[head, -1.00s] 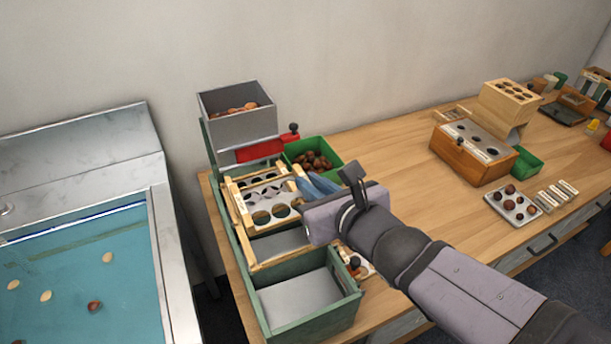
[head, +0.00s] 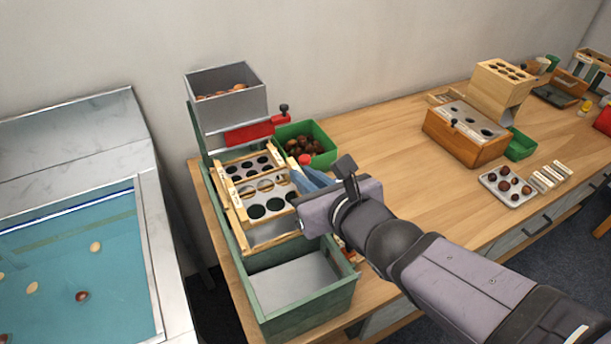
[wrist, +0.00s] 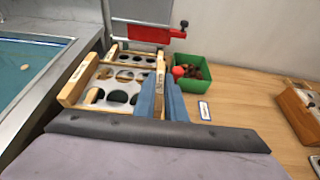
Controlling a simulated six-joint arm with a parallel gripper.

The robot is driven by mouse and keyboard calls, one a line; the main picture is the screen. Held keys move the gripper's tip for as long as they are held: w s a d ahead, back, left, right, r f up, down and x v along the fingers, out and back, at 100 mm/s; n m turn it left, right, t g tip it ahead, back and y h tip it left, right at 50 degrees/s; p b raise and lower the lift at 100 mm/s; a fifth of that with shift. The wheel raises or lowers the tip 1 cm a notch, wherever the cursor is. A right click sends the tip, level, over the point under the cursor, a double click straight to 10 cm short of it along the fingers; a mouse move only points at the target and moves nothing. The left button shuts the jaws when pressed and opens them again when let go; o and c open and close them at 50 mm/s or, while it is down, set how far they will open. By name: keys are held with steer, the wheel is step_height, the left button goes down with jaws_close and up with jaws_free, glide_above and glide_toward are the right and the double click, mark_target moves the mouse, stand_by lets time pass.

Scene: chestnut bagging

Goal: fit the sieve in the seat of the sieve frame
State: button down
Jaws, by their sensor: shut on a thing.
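The sieve (head: 268,208), a metal plate with large round holes and wooden side bars, is over the green-sided stand at the left end of the bench. My gripper (head: 298,176) is shut on the sieve's right side, its blue fingers around the wooden bar. In the wrist view the sieve (wrist: 92,97) lies left of the fingers (wrist: 163,82). The wooden sieve frame (head: 231,206) is beneath and beside it. A second holed plate (head: 248,166) lies just behind. My fingers hide the sieve's right edge; I cannot tell whether the sieve rests fully in its seat.
A grey hopper of chestnuts (head: 226,105) and a red slide (head: 255,130) stand behind the frame. A green bin of chestnuts (head: 306,145) is close to the right. An open green-sided tray (head: 300,283) is in front. The bench middle is clear.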

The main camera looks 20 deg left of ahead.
steer(key=shift+f+b, duration=1.65)
steer(key=shift+f, duration=0.25)
steer(key=shift+f+b, duration=0.45)
steer(key=shift+f, duration=0.1)
steer(key=c, duration=1.5)
jaws_free()
step_height(320, 180, up, 6)
steer(key=p, duration=0.6)
steer(key=shift+d+r, duration=0.1)
